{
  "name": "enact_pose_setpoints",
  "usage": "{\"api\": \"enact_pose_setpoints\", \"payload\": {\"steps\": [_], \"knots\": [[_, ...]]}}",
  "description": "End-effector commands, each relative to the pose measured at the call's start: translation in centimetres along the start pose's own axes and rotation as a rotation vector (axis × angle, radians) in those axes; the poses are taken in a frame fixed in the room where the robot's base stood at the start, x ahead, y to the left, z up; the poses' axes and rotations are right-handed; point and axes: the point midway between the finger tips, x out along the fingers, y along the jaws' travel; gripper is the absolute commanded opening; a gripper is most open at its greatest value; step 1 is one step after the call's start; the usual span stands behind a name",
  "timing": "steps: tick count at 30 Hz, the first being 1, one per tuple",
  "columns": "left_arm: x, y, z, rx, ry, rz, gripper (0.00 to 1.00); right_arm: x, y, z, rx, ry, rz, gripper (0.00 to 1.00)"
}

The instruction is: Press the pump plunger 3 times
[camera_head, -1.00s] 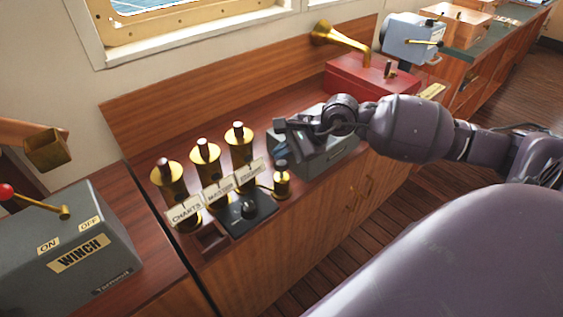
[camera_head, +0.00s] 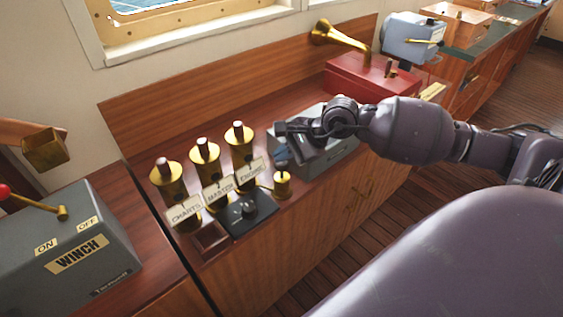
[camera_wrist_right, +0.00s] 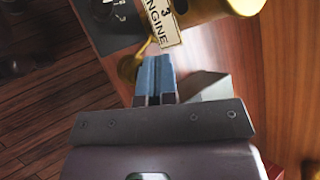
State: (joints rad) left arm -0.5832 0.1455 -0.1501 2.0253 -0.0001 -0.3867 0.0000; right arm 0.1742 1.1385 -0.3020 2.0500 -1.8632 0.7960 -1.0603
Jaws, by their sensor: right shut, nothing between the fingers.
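A small brass pump (camera_head: 282,184) with a thin side spout stands near the front edge of the wooden console. My right gripper (camera_head: 282,164) points down directly over it, its fingers shut and empty. The fingertips are at the pump's top and cover the plunger, so I cannot tell whether they touch it or how far down it is. In the right wrist view my shut blue-grey fingers (camera_wrist_right: 155,80) overlap part of the brass pump (camera_wrist_right: 128,68). My left gripper is not in view.
Several brass cylinders with tags stand left of the pump, including the ENGINE one (camera_head: 242,150). A black knob box (camera_head: 250,215) sits in front of them. A grey box (camera_head: 330,150) is close behind my gripper. A grey WINCH box (camera_head: 65,245) stands at left.

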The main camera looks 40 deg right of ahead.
Motion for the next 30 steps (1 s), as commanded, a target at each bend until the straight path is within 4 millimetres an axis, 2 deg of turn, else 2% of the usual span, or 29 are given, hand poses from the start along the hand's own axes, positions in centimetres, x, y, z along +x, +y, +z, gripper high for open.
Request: {"api": "enact_pose_setpoints", "payload": {"steps": [30], "knots": [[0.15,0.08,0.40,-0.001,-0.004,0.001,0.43,0.54,0.40,-0.40,0.000,0.000,0.000,0.00]]}}
